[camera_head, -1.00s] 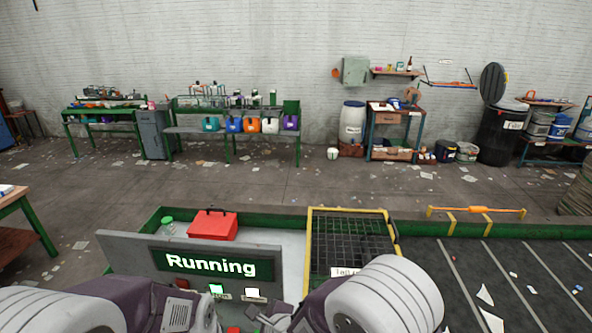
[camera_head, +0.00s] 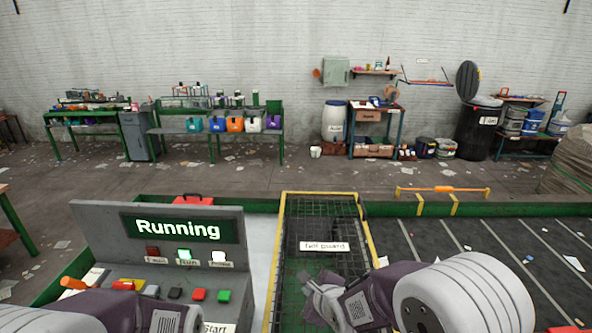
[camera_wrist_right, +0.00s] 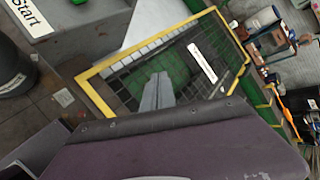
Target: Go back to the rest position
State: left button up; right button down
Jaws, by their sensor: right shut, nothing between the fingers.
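My right gripper (camera_head: 318,302) is at the lower middle of the head view, in front of the yellow-framed mesh guard (camera_head: 366,230). Its fingers are together and hold nothing. In the right wrist view its closed fingertips (camera_wrist_right: 158,92) show over the mesh guard (camera_wrist_right: 95,88). My left arm comes in at the bottom left of the head view, and its gripper fingers are not clearly seen, cut off by the lower edge.
A control panel (camera_head: 100,222) reading "Running" stands at left, with coloured buttons and an orange-handled tool (camera_head: 74,283) on its ledge. A red box (camera_head: 193,199) sits behind it. The dark belt (camera_head: 470,250) lies at right with scraps on it.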

jog(key=s+d+f+n+g+h+b, duration=0.1)
jog(key=s+d+f+n+b, duration=0.15)
jog(key=d, duration=0.45)
jog(key=s+d+f+n+g+h+b, duration=0.1)
jog(key=s+d+f+n+h+b, duration=0.1)
jog(key=s+d+f+n, duration=0.3)
jog(key=s+d+f+n+g, duration=0.1)
jog(key=s+f+n+g, duration=0.1)
jog(key=s+n, duration=0.4)
jog(key=s+d+f+n+g, duration=0.1)
jog(key=s+d+n+g, duration=0.1)
jog(key=s+n+g, duration=0.2)
jog(key=s+n, duration=0.3)
jog(key=n, duration=0.1)
jog(key=shift+s+f+b, duration=0.15)
jog(key=shift+f+b, duration=0.15)
jog(key=shift+f, duration=0.1)
jog(key=shift+n, duration=0.25)
